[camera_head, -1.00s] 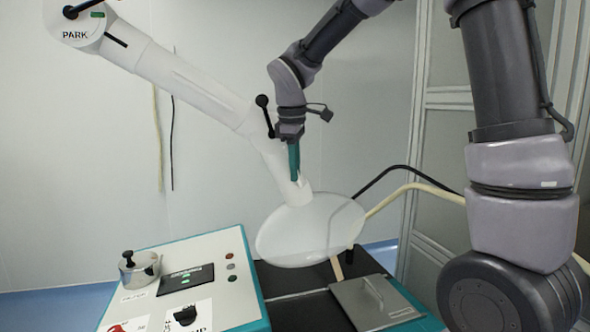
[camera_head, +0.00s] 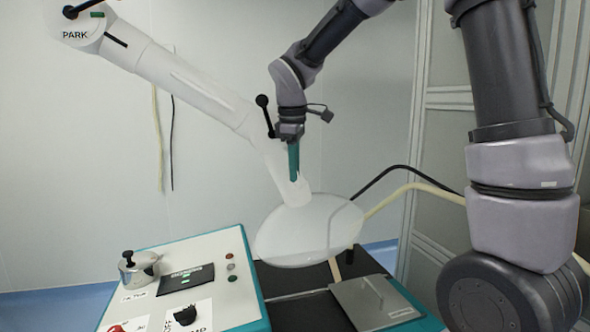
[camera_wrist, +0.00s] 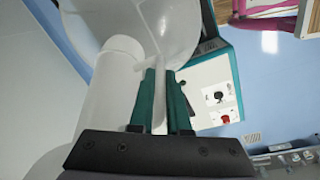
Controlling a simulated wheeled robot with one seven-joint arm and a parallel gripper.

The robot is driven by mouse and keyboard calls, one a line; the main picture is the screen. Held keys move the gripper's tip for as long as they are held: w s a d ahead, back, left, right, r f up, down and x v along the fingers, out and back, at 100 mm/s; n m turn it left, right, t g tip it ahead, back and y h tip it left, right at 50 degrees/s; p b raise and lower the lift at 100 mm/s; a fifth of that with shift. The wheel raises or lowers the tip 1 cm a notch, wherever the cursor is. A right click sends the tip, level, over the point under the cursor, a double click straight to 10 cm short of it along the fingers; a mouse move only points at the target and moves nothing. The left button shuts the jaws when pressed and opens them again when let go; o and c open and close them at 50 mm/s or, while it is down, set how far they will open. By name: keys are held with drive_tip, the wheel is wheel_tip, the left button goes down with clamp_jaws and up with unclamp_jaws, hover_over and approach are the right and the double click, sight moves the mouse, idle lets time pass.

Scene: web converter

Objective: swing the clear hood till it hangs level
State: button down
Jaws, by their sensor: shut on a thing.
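The clear hood (camera_head: 310,238) is a translucent dish at the lower end of a white jointed arm (camera_head: 185,85). In the head view it hangs tilted, its right side higher than its left, above the black bench top. My gripper (camera_head: 294,178) is at the neck just above the hood. In the wrist view its teal fingers (camera_wrist: 160,105) are shut on a thin pale fin or handle that runs up to the hood (camera_wrist: 135,30). The fin's contact is hidden from the head view by the fingers.
A control panel (camera_head: 215,262) with a knob, a small display and a metal pot (camera_head: 138,268) stands at lower left. A grey lid with a handle (camera_head: 375,303) lies on the black bench (camera_head: 290,282). Black and cream hoses (camera_head: 415,188) pass behind the hood at right.

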drive_tip(key=shift+s+a+f+g+y, duration=0.2)
drive_tip(key=shift+a+f+y, duration=0.1)
drive_tip(key=shift+a+y, duration=0.5)
drive_tip(key=shift+s+a+f+g+y, duration=0.1)
drive_tip(key=shift+a+f+g+y, duration=0.15)
drive_tip(key=shift+a+y, duration=0.55)
drive_tip(key=shift+d, duration=0.15)
drive_tip(key=c, duration=0.9)
unclamp_jaws()
drive_tip(key=shift+r, duration=0.1)
drive_tip(key=v, duration=1)
drive_tip(key=shift+s+d+r, duration=0.1)
drive_tip(key=shift+d+r, duration=0.15)
